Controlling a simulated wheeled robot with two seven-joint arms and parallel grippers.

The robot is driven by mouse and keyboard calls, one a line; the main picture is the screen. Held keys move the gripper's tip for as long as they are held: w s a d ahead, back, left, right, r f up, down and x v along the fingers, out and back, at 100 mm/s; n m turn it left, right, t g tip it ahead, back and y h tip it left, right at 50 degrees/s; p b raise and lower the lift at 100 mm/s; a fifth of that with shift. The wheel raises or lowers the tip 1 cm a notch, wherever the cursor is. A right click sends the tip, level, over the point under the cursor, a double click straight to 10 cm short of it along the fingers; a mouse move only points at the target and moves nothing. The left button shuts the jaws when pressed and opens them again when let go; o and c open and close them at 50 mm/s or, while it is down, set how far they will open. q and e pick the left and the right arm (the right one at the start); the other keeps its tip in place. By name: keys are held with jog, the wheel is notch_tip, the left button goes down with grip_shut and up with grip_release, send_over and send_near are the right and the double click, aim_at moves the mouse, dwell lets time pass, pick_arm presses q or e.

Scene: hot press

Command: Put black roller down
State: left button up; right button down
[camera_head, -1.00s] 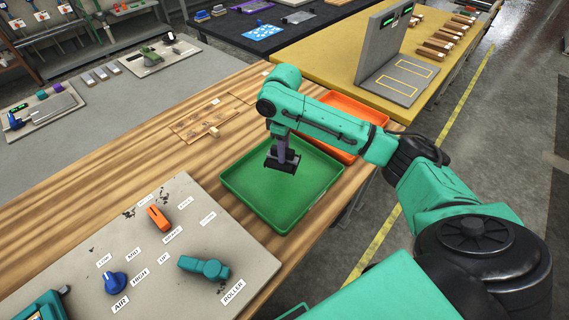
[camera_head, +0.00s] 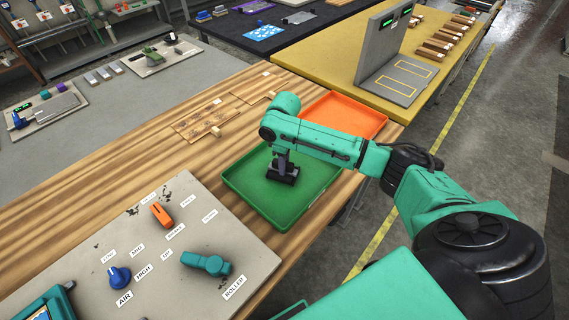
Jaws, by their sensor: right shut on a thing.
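The green tray (camera_head: 240,192) sits on the wooden table near its right edge. My right gripper (camera_head: 281,177) is low over the tray's inside, left of its right wall. It points down and is shut on the black roller, which is hard to tell apart from the dark jaws at this size. I cannot tell whether the roller touches the tray floor. No other object shows in the green tray. My left gripper is not in view.
An orange tray (camera_head: 345,112) lies just behind the green one. A control panel (camera_head: 190,225) with a blue knob (camera_head: 117,276), an orange switch (camera_head: 161,214) and a teal lever (camera_head: 206,263) is at the front left. Flat wooden pieces (camera_head: 205,121) lie behind.

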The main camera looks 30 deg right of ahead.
jog(key=c, duration=0.7)
grip_release()
jog(key=shift+s+a+f, duration=0.15)
jog(key=shift+s+f, duration=0.3)
jog(key=shift+f, duration=0.15)
jog(key=shift+s+a, duration=0.1)
jog(key=shift+r, duration=0.4)
jog(key=r, duration=0.2)
jog(key=w+r, duration=0.1)
jog(key=r+b, duration=0.1)
jog(key=r, duration=0.1)
jog(key=shift+w+d+r, duration=0.3)
jog(key=shift+d+r, duration=0.05)
jog(key=shift+d, duration=0.05)
jog(key=r, duration=0.7)
jog(key=shift+s+a, duration=0.2)
